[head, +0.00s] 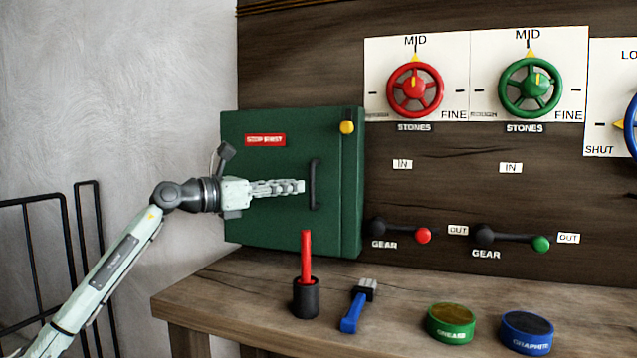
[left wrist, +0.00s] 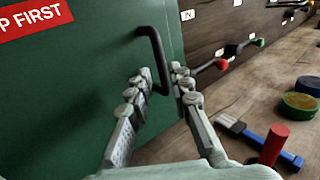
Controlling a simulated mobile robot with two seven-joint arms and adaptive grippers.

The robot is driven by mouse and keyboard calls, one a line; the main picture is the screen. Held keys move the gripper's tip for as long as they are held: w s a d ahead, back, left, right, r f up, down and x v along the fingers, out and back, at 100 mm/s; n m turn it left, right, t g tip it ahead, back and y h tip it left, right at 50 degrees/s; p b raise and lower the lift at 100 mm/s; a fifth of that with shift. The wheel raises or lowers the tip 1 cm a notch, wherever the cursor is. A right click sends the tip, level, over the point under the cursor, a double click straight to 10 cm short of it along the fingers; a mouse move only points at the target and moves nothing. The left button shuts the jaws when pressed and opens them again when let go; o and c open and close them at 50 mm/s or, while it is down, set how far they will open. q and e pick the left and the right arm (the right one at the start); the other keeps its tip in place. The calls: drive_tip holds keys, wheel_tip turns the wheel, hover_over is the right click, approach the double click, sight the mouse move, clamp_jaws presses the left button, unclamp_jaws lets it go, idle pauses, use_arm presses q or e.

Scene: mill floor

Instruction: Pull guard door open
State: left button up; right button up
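The guard door (head: 270,220) is a dark green panel on the left of the wooden wall, with a red "STOP FIRST" label. No gap shows clearly along its edge. Its black bar handle (head: 314,185) stands upright near the right side. My left gripper (head: 301,187) reaches in from the left in front of the door, its fingertips at the handle. In the left wrist view, the open fingers (left wrist: 161,75) lie either side of the lower part of the handle (left wrist: 155,50), with small gaps showing. Whether they touch it I cannot tell. My right gripper is out of view.
A yellow knob (head: 347,127) sits at the door's upper right. On the bench (head: 240,285) below stand a red-handled tool in a black cup (head: 306,298), a blue brush (head: 355,308), a green tin (head: 451,325) and a blue tin (head: 527,335). A red-knobbed gear lever (head: 400,230) is right of the door.

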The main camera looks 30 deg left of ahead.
sight(311, 202)
use_arm(q)
drive_tip(key=p+x, duration=0.1)
drive_tip(key=x, duration=0.5)
drive_tip(key=shift+w+d+p, duration=0.1)
drive_tip(key=shift+p, duration=0.2)
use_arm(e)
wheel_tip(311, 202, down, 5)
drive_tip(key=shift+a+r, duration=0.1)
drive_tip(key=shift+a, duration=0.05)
use_arm(q)
drive_tip(key=shift+c, duration=0.2)
clamp_jaws()
